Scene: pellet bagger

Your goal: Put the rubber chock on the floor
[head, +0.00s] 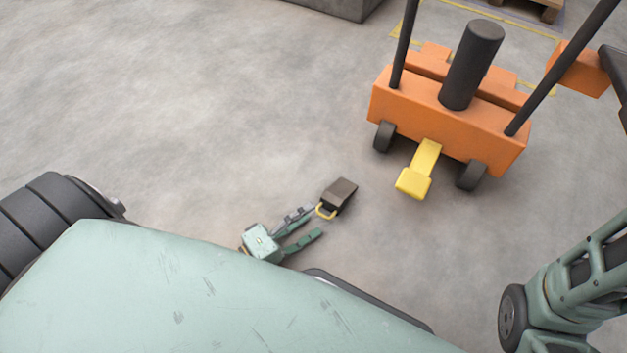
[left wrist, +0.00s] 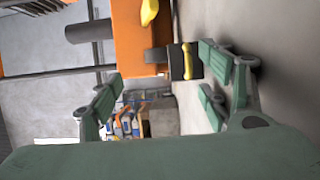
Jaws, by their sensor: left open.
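The rubber chock (head: 341,193) is a dark wedge-like block with a yellow handle (head: 325,211). It appears to rest on the concrete floor (head: 200,130), in front of the orange wheeled machine. My left gripper (head: 313,222) is open and low, just on the near side of the chock. One finger's tip is close to the handle; I cannot tell if they touch. In the left wrist view the chock (left wrist: 177,63) shows beyond the fingers, its handle toward the camera, and nothing is between the fingers of my gripper (left wrist: 158,80). My right gripper is not in view.
An orange wheeled machine (head: 450,122) with a yellow pedal (head: 414,182), dark wheels and a dark cylinder stands just past the chock. A wooden pallet (head: 540,8) lies at the top right. The floor left of the chock is clear.

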